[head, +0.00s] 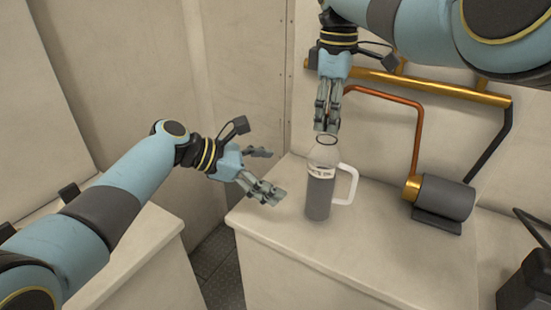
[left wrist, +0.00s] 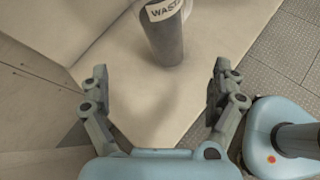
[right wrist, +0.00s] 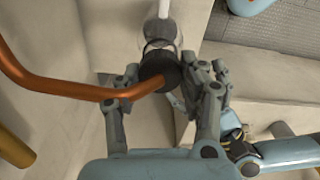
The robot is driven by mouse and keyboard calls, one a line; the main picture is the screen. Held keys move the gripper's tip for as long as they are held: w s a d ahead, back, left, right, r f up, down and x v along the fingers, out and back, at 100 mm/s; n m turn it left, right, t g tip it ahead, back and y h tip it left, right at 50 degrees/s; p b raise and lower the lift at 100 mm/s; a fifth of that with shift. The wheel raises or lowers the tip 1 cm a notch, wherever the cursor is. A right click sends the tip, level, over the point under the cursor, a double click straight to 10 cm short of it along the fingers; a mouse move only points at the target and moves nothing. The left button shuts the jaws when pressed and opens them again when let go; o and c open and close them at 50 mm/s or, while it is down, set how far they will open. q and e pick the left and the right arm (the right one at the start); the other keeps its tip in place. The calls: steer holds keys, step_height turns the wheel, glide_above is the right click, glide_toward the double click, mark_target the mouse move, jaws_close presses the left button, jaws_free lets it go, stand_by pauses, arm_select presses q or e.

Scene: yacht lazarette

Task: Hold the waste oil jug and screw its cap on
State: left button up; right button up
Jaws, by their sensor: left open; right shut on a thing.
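The waste oil jug (head: 319,195) stands upright on the pale bench top. It has a clear upper part, a dark lower part, a white label and a white handle on its right side. My left gripper (head: 272,175) is open to the left of the jug, apart from it. In the left wrist view the jug (left wrist: 166,38) is beyond the open fingers. My right gripper (head: 327,126) points down just above the jug's mouth. In the right wrist view it is shut on the dark round cap (right wrist: 158,68), with the jug's clear top (right wrist: 163,30) beyond. Any cap contact with the neck is unclear.
A copper pipe (head: 388,97) runs down to a dark grey cylinder (head: 444,197) right of the jug. A brass rail (head: 440,86) crosses the wall behind. The bench top (head: 275,240) is clear in front of the jug. A dark block (head: 525,285) stands at the lower right.

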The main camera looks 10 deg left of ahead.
mark_target(309, 165)
arm_select(q)
steer(key=w+d+n, duration=0.1)
steer(key=d, duration=0.2)
steer(key=w+d+h, duration=0.1)
steer(key=d, duration=0.2)
steer(key=w+d+n, duration=0.1)
steer(key=d, duration=0.2)
steer(key=shift+w+r+n+h, duration=0.15)
steer(key=shift+w+n+h, duration=0.15)
steer(key=shift+h, duration=0.1)
steer(key=shift+w+d+f, duration=0.3)
steer(key=shift+d, duration=0.25)
steer(key=shift+x, duration=0.8)
steer(key=shift+s, duration=0.1)
steer(key=c, duration=1.8)
